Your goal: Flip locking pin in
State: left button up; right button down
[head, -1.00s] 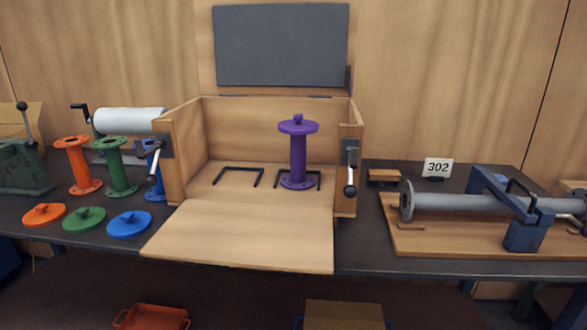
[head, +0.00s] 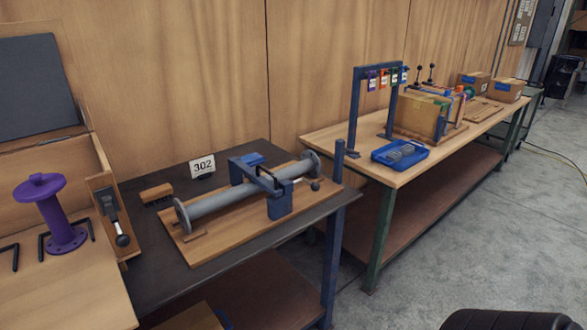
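A grey flanged pipe (head: 213,202) lies on a wooden board (head: 200,245) on the dark bench. A blue clamp frame (head: 279,202) spans the pipe near its middle. A small lever with a dark knob (head: 314,186) shows at the pipe's right end. The locking pin cannot be told apart at this size. Neither of my grippers is in the head view. A black rounded shape at the bottom right looks like part of my own body.
A wooden box with a purple flanged spool (head: 55,215) stands at the left. A second bench holds a blue tray (head: 400,154). Grey floor (head: 440,230) is clear at right.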

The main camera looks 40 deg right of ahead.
aim_at(314, 186)
jog(key=z, duration=1.6)
